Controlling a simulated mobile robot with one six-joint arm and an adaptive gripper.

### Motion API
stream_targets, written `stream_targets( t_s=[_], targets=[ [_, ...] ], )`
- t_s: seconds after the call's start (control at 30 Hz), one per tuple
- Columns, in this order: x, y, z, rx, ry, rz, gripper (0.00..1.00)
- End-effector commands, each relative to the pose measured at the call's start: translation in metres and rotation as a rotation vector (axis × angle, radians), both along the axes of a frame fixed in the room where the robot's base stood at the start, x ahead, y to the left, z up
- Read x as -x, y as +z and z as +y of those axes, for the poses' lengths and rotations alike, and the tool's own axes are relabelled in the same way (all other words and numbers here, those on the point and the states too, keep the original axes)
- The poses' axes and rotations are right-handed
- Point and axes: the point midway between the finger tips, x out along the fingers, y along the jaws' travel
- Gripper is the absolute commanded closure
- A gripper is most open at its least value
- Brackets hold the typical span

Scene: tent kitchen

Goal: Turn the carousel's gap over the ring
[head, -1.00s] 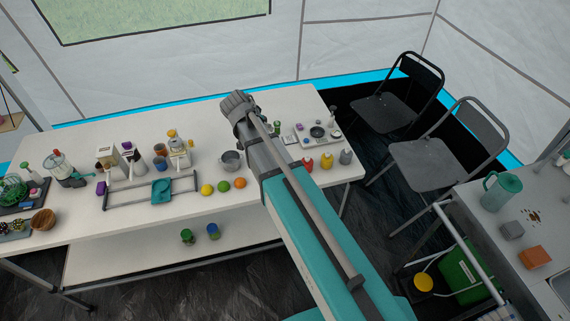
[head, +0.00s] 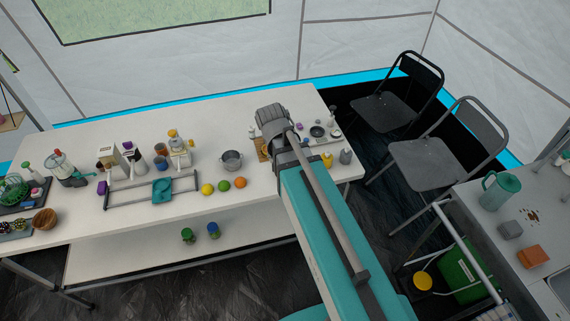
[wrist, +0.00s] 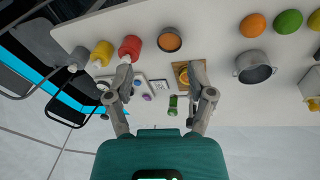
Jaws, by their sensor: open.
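My gripper (wrist: 160,73) shows in the wrist view with its two grey fingers spread wide apart and nothing between them. It is above the table's right end. In the wrist view, a small wooden square (wrist: 181,67) with a round orange-yellow piece on it lies beside the right fingertip; that finger covers part of it. I cannot tell whether this is the carousel, and I cannot make out its gap or the ring. In the head view, my arm hides most of this spot, and only the edge of the wooden piece (head: 262,150) shows.
Red (wrist: 130,48) and yellow (wrist: 102,54) bottles stand near the left finger. A brown-filled cup (wrist: 170,40), a white tray (wrist: 158,86), a green item (wrist: 173,105) and a metal pot (wrist: 254,67) are close by. Fruit (head: 223,185) lies along the front edge.

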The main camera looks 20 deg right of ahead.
Motion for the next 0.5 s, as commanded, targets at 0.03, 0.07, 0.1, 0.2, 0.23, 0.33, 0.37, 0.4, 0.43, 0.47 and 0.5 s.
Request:
stream_targets(
  t_s=[0.03,0.07,0.1,0.2,0.23,0.33,0.37,0.4,0.43,0.47,0.5],
  targets=[
    [0.009,0.000,-0.001,-0.013,0.016,0.013,0.30],
    [0.012,0.000,-0.001,-0.020,0.027,0.020,0.30],
    [0.016,0.000,-0.001,-0.030,0.042,0.028,0.30],
    [0.024,-0.001,-0.001,-0.049,0.069,0.047,0.30],
    [0.025,-0.001,-0.001,-0.054,0.076,0.051,0.30],
    [0.029,-0.001,-0.002,-0.065,0.092,0.060,0.30],
    [0.030,-0.001,-0.002,-0.067,0.096,0.061,0.30],
    [0.031,-0.001,-0.001,-0.069,0.099,0.063,0.30],
    [0.031,-0.001,-0.001,-0.070,0.101,0.064,0.30],
    [0.031,-0.001,-0.001,-0.071,0.102,0.064,0.30],
    [0.031,-0.001,-0.001,-0.072,0.103,0.065,0.30]
  ],
)
